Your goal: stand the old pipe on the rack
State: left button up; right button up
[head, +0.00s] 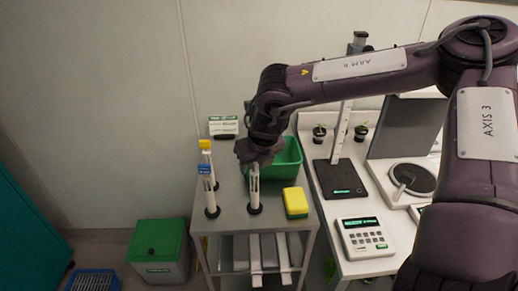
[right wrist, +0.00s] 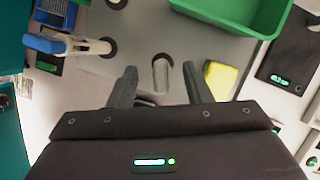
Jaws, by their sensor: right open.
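A slim white pipe (head: 254,190) stands upright in a dark round foot on a grey stand (head: 231,219), below my right gripper (head: 257,153). In the right wrist view a pale round-ended piece (right wrist: 160,77) shows between the spread fingers of my right gripper (right wrist: 157,88), with a gap on each side. Two more upright pieces stand to the left in the head view, one with a yellow top (head: 205,145) and one with a blue band (head: 206,169). I cannot tell from looks which is the old pipe. My left gripper is not in view.
A green tub (head: 290,158) and a yellow block (head: 296,203) sit on the stand's right side. A white bench with a black pad (head: 340,177) and a keypad device (head: 365,238) adjoins on the right. A green lidded bin (head: 160,248) stands on the floor at left.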

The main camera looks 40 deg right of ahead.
jog(key=b+v, duration=0.1)
jog(key=v, duration=0.9)
jog(key=shift+b, duration=0.4)
